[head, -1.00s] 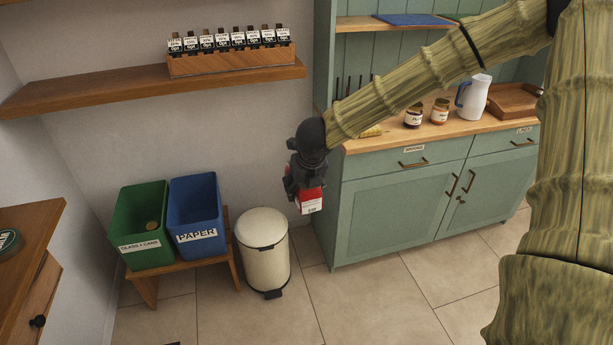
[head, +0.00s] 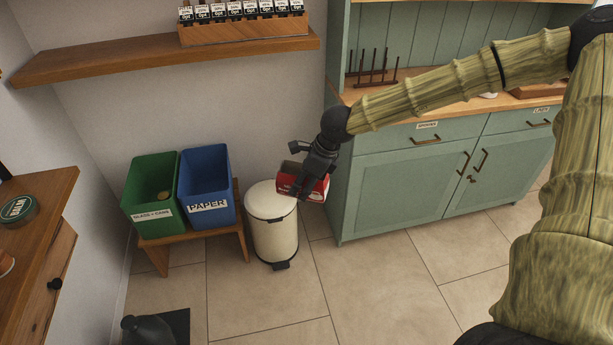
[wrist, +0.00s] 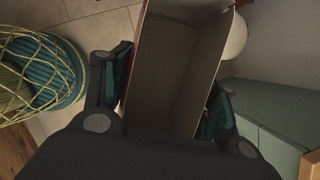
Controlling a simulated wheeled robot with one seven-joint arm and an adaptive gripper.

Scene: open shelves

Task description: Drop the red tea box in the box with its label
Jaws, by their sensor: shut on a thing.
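The red tea box (head: 288,185) is held in my gripper (head: 307,187), in the air near the white bin and in front of the cabinet. In the wrist view the box (wrist: 175,65) shows its open, empty grey inside between my two fingers (wrist: 165,110). A green box (head: 152,195) labelled GLASS + CANS and a blue box (head: 207,185) labelled PAPER stand side by side, to the left of my gripper.
A white pedal bin (head: 272,225) with its lid shut stands between the wooden stand (head: 200,242) and the green cabinet (head: 400,190). A wall shelf (head: 150,57) runs above the boxes. Tiled floor is open in front.

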